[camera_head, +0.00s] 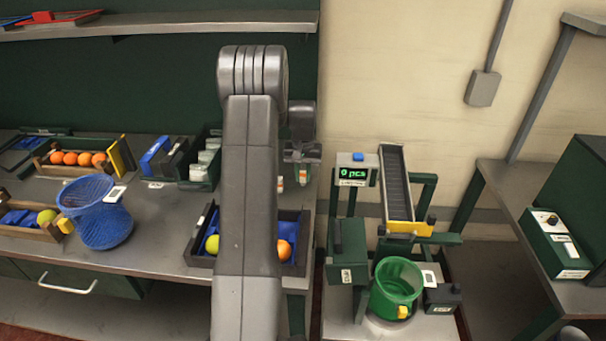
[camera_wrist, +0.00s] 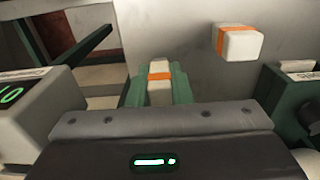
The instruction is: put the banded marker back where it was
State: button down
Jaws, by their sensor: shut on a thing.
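My gripper (camera_head: 303,158) hangs over the right end of the long bench. It is shut on a white marker with an orange band (camera_wrist: 160,82), which sits between the green fingers in the wrist view; in the head view the held marker (camera_head: 303,172) shows small below the jaws. A second white marker with an orange band (camera_wrist: 238,42) stands apart, to the right of the fingers in the wrist view. It also shows on the bench in the head view (camera_head: 280,184), left of my gripper. Whether the held marker touches the bench I cannot tell.
A dark tray (camera_head: 195,245) with a blue lining and fruit lies in front, partly hidden by my arm. A blue basket (camera_head: 103,220) stands left. Right of the bench are a counter display (camera_head: 358,171), a sloped chute (camera_head: 396,180) and a green bucket (camera_head: 397,285).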

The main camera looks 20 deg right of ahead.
jog(key=shift+f+b, duration=0.35)
jog(key=shift+f, duration=0.25)
jog(key=c, duration=1.2)
grip_release()
jog(key=shift+c, duration=0.2)
jog(key=shift+o, duration=0.5)
jog(key=o, duration=0.3)
jog(key=shift+r, duration=0.1)
jog(key=shift+r+p, duration=2.45)
jog(key=shift+r, duration=1.55)
